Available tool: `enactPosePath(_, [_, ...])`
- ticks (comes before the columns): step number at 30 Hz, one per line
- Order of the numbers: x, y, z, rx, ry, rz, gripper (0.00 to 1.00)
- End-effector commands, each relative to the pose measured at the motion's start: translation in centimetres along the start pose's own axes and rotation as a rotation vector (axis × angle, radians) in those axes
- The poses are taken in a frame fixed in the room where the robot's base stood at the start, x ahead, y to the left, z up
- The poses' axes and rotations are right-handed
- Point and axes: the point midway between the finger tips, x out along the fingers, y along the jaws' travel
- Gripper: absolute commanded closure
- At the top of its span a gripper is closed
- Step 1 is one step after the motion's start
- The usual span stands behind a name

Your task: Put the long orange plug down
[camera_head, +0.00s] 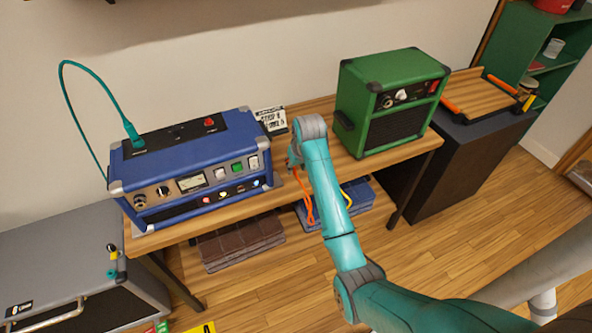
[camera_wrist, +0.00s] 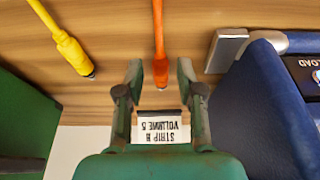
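The long orange plug (camera_wrist: 160,68) lies over the wooden bench top (camera_wrist: 110,100) in the wrist view, its cord running to the top edge. My gripper (camera_wrist: 159,76) has its two fingers apart, one on each side of the plug, with a visible gap on both sides. In the head view my gripper (camera_head: 292,160) is low over the bench between the two amps, and my arm hides most of the plug there. The orange cord (camera_head: 308,200) hangs over the bench's front edge.
A yellow plug (camera_wrist: 72,52) lies beside the orange one. The blue amp (camera_head: 190,165) with a teal cable stands left, the green amp (camera_head: 392,100) right.

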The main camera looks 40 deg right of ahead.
Motion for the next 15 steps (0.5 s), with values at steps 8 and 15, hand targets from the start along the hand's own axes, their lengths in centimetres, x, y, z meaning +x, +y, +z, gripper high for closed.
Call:
enactPosePath(8, [-5.7, 0.0, -0.1, 0.0, 0.003, 0.0, 0.63])
enactPosePath(15, [-8.6, 0.0, -0.1, 0.0, 0.002, 0.0, 0.63])
